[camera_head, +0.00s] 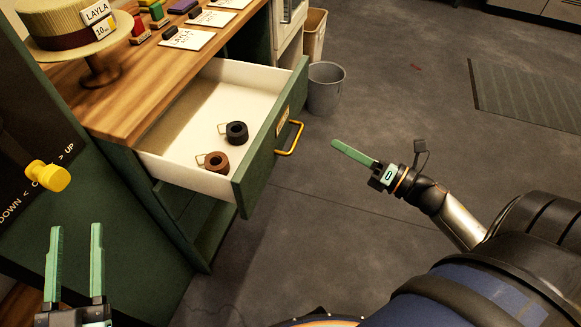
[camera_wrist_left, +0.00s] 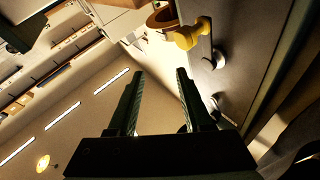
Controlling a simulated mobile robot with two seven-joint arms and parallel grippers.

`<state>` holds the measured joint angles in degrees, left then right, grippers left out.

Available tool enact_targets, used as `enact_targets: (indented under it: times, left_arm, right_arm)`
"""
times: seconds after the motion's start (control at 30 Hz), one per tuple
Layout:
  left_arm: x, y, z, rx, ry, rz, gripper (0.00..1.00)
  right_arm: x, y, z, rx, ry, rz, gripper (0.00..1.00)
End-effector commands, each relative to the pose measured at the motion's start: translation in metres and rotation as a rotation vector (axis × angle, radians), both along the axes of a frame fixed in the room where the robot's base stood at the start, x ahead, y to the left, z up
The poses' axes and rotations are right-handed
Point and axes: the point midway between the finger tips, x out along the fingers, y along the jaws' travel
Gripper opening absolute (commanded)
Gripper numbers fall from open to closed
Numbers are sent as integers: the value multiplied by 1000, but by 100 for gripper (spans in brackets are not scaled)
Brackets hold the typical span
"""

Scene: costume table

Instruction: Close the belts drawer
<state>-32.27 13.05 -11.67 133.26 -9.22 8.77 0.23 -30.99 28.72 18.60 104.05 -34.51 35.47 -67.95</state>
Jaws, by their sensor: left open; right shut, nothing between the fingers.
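The belts drawer (camera_head: 187,140) is pulled out of the green table, in the head view. It has a white inside, a green front (camera_head: 264,150) and a yellow handle (camera_head: 291,139). A black rolled belt (camera_head: 237,133) and a brown rolled belt (camera_head: 216,162) lie in it. My right gripper (camera_head: 341,147) is shut and empty, to the right of the handle and apart from it. My left gripper (camera_head: 75,232) is open and empty at the lower left, away from the drawer. Its fingers also show in the left wrist view (camera_wrist_left: 160,90).
The wooden tabletop (camera_head: 130,97) holds a hat on a stand (camera_head: 78,32), cards and small colored blocks. A yellow knob (camera_head: 48,176) sticks out at the left, near my left gripper. A grey bin (camera_head: 325,90) stands beyond the drawer. The floor right of the drawer is clear.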

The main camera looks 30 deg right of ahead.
Motion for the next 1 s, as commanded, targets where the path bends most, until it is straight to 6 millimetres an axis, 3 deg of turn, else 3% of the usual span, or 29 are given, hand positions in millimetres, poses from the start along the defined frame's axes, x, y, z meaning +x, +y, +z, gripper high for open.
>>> enact_targets:
  times: [0.03, 0.2, 0.3, 0.57, 1.0]
  left_arm:
    - [-6, -3, -7, -1, -78, -15, 50]
    - [-26, -9, 16, 0, -265, -51, 50]
    - [-34, -10, 25, 1, -327, -64, 50]
    - [-43, -12, 38, 1, -387, -75, 50]
    - [-60, -15, 57, 3, -496, -99, 50]
  right_arm:
    - [0, -4, -19, -149, -74, 48, 0]
    - [-8, -8, -29, -520, -262, 177, 0]
    - [-11, -10, -31, -640, -325, 223, 0]
    - [0, 1, -29, -708, -364, 251, 0]
    - [68, 59, -29, -703, -363, 249, 0]
